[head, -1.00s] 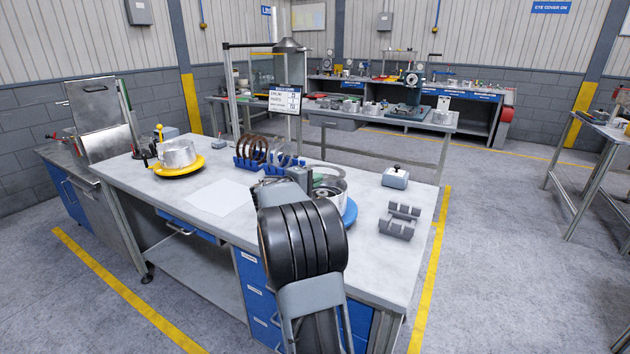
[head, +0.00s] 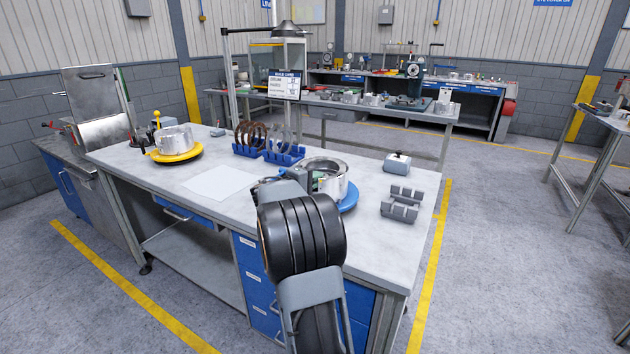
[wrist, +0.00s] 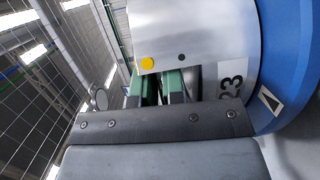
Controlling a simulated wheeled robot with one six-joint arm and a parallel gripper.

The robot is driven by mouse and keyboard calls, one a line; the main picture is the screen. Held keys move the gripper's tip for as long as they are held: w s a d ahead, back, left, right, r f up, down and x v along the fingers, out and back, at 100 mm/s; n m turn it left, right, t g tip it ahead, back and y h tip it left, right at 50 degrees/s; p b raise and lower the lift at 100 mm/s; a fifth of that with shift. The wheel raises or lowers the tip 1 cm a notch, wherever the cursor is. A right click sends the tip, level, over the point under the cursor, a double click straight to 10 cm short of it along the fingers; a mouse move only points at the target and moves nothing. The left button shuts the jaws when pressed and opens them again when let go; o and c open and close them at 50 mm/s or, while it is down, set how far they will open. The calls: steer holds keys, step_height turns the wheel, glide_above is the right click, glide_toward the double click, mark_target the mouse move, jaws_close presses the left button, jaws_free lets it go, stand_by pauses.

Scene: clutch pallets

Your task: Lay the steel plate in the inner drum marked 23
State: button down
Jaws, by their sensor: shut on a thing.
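The inner drum marked 23 (wrist: 231,88) is a silver cylinder on a blue round base (wrist: 283,60). In the head view the drum (head: 338,186) stands at the front of the bench, partly behind my arm. My gripper (wrist: 160,82) shows its green-padded fingers close against the drum's side, by a cut-out in the wall. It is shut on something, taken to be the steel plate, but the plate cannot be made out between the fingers. In the head view the gripper is mostly hidden behind my wrist. Whether the held plate is inside the drum cannot be told.
Blue racks (head: 283,158) hold brown and steel rings behind the drum. A second silver drum (head: 174,139) stands on a yellow base (head: 176,155) at the left. A white sheet (head: 219,184) lies left.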

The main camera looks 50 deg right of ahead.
steer(key=shift+f, duration=0.75)
